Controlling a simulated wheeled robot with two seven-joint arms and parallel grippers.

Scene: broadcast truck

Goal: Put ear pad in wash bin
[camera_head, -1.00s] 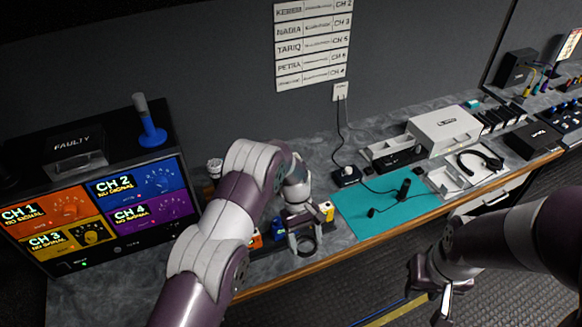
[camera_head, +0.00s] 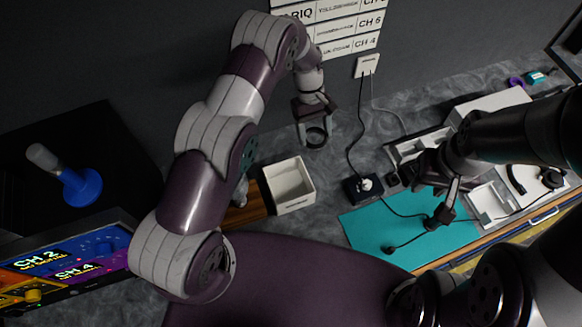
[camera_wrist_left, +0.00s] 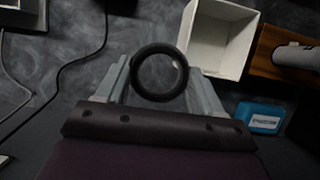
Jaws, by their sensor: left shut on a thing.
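The ear pad (camera_head: 316,137), a black ring, is between the fingers of my left gripper (camera_head: 314,131), which is shut on it above the back of the counter. In the left wrist view the ear pad (camera_wrist_left: 160,72) sits between both fingertips, its opening facing the camera. A white open-topped bin (camera_head: 291,205), apparently the wash bin, stands on the counter, below and left of the ear pad in the head view. It looks empty; its label is unreadable. It also shows in the left wrist view (camera_wrist_left: 184,30), beyond the fingertips. My right gripper (camera_head: 447,196) is over the teal mat; its jaws are unclear.
A black charger or plug block (camera_head: 362,189) with cables lies between the bin and the teal mat (camera_head: 375,225). A wooden board (camera_head: 240,214) adjoins the bin's left side. A blue object (camera_wrist_left: 262,116) lies near it. White trays (camera_head: 490,205) and a headset stand right.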

